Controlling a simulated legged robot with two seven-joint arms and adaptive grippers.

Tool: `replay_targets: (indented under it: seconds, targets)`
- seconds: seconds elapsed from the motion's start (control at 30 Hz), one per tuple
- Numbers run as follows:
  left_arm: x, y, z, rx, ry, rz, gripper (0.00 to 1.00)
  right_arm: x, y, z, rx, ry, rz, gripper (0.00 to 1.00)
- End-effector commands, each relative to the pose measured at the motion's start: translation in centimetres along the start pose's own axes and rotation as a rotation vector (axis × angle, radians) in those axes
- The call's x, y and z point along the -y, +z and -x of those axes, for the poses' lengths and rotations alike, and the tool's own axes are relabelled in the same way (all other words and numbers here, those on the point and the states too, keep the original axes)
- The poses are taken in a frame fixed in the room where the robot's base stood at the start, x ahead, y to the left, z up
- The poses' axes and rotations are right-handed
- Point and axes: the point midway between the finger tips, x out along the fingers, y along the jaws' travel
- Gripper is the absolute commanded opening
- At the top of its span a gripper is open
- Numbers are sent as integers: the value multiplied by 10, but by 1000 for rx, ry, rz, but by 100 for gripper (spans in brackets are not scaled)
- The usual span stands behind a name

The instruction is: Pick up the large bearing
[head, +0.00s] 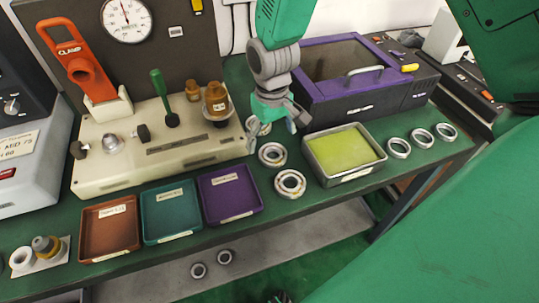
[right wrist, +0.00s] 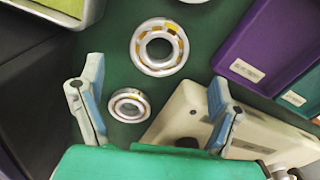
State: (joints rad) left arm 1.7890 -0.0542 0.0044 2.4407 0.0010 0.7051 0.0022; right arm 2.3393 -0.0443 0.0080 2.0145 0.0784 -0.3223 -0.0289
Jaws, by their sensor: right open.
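Three bearing rings lie in a row on the green bench, growing in size toward the front. The large bearing (head: 290,194) is nearest the front, right of the purple tray; only its edge shows at the top of the right wrist view. The middle bearing (head: 272,163) lies behind it and also shows in the right wrist view (right wrist: 137,53). The small bearing (right wrist: 117,109) is farthest back, partly hidden by the gripper in the head view. My right gripper (head: 272,132) is open and empty above the small bearing, its fingers either side of it. My left gripper is not in view.
A metal tray with a yellow-green pad (head: 345,152) stands right of the bearings, with three plain rings (head: 422,143) beyond. A purple box (head: 318,113) is behind. The beige fixture (head: 160,165) and the purple tray (head: 231,216) are on the left. Two rings lie on the lower shelf.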

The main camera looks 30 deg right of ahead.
Motion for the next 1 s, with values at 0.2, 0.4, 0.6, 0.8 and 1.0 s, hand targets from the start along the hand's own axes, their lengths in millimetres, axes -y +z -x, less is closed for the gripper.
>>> replay_targets:
  seconds: [0.2, 0.4, 0.6, 0.8, 1.0]
  targets:
    - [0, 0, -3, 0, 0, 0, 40, 2, 2, -28, 4, -2, 1, 85]
    - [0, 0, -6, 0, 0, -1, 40, 4, 1, -50, 1, 0, 1, 85]
    - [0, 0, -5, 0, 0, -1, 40, 5, 2, -52, -1, 1, 0, 85]
    - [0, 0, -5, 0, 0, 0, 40, 4, 1, -52, 0, 0, 0, 39]
    - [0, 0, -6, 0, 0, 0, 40, 4, 1, -52, -1, -1, 1, 17]
